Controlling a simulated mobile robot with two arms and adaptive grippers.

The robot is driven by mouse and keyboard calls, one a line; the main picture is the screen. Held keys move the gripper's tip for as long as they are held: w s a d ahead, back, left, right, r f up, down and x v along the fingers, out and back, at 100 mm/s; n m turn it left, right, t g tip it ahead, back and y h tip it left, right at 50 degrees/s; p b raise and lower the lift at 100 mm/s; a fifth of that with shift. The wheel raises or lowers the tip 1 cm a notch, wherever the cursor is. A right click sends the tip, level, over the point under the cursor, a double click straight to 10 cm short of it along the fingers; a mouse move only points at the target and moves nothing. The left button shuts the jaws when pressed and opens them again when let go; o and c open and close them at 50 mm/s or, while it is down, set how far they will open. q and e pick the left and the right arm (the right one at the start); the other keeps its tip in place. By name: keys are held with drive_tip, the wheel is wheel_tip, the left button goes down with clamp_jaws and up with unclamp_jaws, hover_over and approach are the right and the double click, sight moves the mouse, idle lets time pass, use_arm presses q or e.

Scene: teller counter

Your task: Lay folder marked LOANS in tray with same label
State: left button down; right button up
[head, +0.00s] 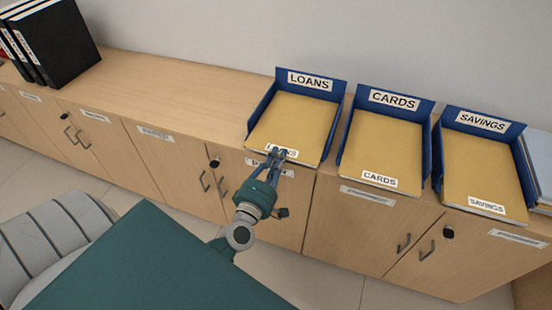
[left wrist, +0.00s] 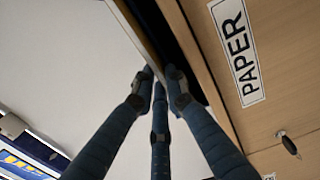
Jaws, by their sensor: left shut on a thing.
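The tan LOANS folder (head: 290,115) lies in the blue tray with the LOANS label (head: 339,90), on the cabinet top. Its front edge is at the tray's open front. My left gripper (head: 277,153) is shut on that front edge, and its fingers partly cover the folder's label. In the left wrist view the fingertips (left wrist: 160,78) close at a thin edge beside the cabinet front. Whether the folder rests fully on the tray floor cannot be told. My right gripper is not in view.
The CARDS tray (head: 426,112) and SAVINGS tray (head: 515,133) stand to the right, each with a tan folder. Black binders (head: 60,45) stand at the far left. The cabinet top (head: 180,85) between is clear. A grey chair (head: 45,240) is at lower left.

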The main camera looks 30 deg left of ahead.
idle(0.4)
use_arm(q)
drive_tip(key=c, duration=1.7)
unclamp_jaws()
drive_tip(key=shift+s, duration=0.1)
drive_tip(key=shift+s+d, duration=0.1)
drive_tip(key=shift+s, duration=0.25)
drive_tip(key=v, duration=1.1)
